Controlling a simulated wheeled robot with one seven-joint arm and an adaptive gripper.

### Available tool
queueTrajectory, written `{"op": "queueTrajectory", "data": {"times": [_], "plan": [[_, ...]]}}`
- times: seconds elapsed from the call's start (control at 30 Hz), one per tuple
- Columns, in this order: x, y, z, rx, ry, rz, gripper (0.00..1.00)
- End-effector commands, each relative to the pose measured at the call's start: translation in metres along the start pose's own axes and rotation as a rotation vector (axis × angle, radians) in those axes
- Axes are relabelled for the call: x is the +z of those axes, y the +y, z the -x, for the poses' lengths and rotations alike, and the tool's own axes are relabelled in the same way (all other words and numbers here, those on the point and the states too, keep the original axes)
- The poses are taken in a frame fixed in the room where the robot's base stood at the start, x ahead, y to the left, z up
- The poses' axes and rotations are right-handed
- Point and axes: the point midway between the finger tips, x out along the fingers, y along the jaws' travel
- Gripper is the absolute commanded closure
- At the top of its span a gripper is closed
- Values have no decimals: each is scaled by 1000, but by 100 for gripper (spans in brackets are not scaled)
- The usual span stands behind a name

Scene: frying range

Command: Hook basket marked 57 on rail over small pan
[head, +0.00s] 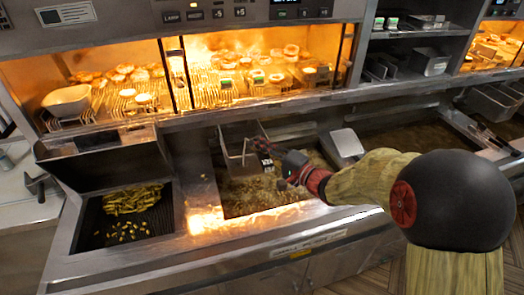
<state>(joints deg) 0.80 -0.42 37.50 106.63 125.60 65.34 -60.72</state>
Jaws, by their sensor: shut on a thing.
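A wire-and-metal fry basket (236,142) hangs over the back of the oil-filled pan (262,197) in the middle of the range. Its mark is too small to read, so I cannot tell if it is 57. My gripper (272,163) reaches in from the right and is shut on the basket's handle, at the basket's right side. The fingertips and the handle overlap in this view. The rail behind the pan is partly hidden, and I cannot tell whether the basket touches it.
A fries tray (108,232) lies left of the pan. A grey metal lid or scoop (347,144) stands to the right. More oil pans (400,138) and a basket (492,103) are further right. Lit heated shelves (205,112) with food run along the back above.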

Motion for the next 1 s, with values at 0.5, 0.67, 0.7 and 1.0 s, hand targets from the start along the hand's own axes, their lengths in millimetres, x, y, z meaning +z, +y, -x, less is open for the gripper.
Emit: {"op": "queueTrajectory", "data": {"times": [0.5, 0.67, 0.7, 1.0], "plan": [[-10, 20, -17, -2, 1, 2, 100], [-10, 21, -17, -2, 0, 2, 100], [-10, 21, -17, -2, 0, 2, 100], [-10, 20, -17, -2, 0, 2, 100]]}}
